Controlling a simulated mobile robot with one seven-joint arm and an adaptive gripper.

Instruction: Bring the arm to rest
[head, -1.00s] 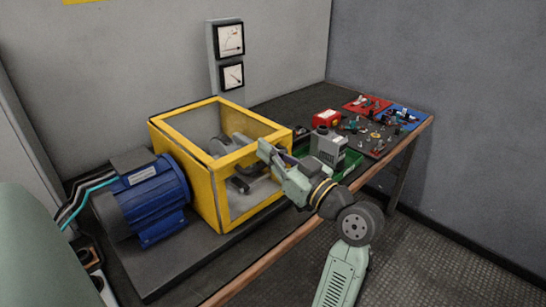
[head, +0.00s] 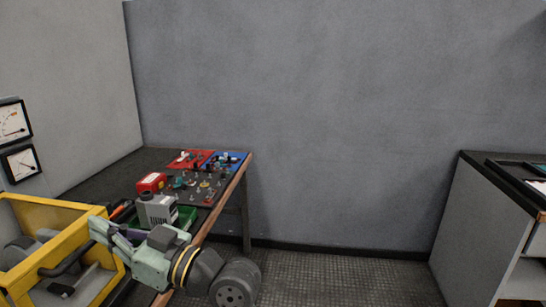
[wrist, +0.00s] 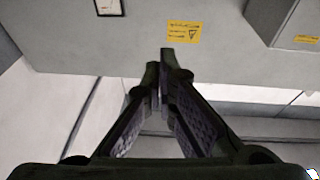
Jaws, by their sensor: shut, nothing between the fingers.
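The fingers point at a pale grey surface with a yellow warning label (wrist: 184,32).
The workbench (head: 230,187) carries a grey device (head: 157,208), a red box (head: 151,182), a red tray, a blue tray (head: 228,157) and small parts. A grey cabinet (head: 470,230) stands at the right. The floor (head: 330,275) between is clear.

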